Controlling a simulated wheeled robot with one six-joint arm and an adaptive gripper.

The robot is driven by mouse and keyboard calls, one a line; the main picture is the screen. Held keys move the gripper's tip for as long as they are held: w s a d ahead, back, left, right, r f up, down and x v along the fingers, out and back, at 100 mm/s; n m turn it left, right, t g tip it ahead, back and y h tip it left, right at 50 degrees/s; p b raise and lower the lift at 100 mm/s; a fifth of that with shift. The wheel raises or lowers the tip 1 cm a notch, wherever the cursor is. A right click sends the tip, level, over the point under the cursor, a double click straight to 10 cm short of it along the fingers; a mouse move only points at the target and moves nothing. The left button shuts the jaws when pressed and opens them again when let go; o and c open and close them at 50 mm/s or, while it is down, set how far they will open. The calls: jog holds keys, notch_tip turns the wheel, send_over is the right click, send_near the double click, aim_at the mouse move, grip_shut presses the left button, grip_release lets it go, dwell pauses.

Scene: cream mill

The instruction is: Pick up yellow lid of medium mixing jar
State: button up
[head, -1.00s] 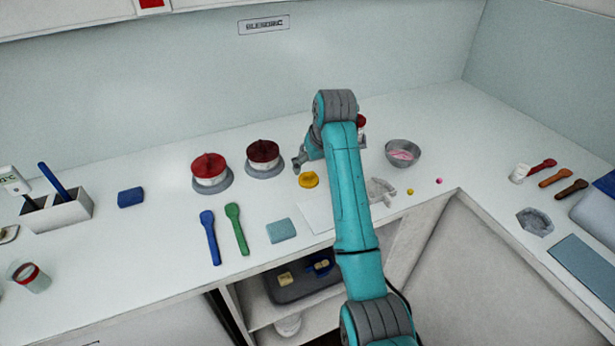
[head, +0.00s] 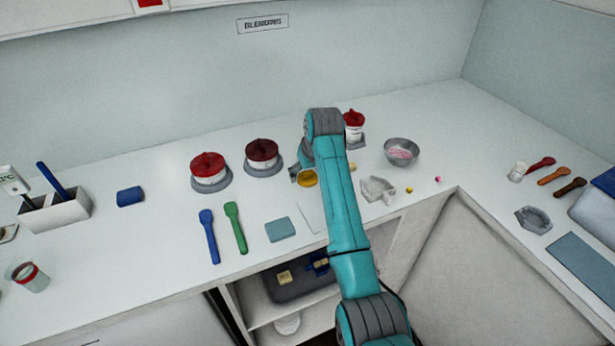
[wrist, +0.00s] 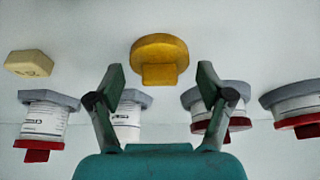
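The yellow lid (head: 310,180) lies flat on the white counter, right of the two left red-lidded jars. In the wrist view the yellow lid (wrist: 160,48) is round with a block-shaped knob facing the camera. My gripper (wrist: 160,74) is open and empty, its two fingers apart with the lid centred ahead between them. I see no contact with the lid. In the head view my gripper (head: 297,173) is beside the lid and mostly hidden by my arm. A white jar (wrist: 127,118) shows no lid in the wrist view and is partly hidden by a finger.
Red-lidded jars (head: 209,172) (head: 263,156) (head: 353,128) stand on grey bases along the back. A pale yellow block (wrist: 30,63) lies off to one side. A grey bowl (head: 402,152) is at right. Blue and green spoons (head: 236,228) lie in front at left.

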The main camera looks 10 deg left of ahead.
jog(key=c, duration=0.3)
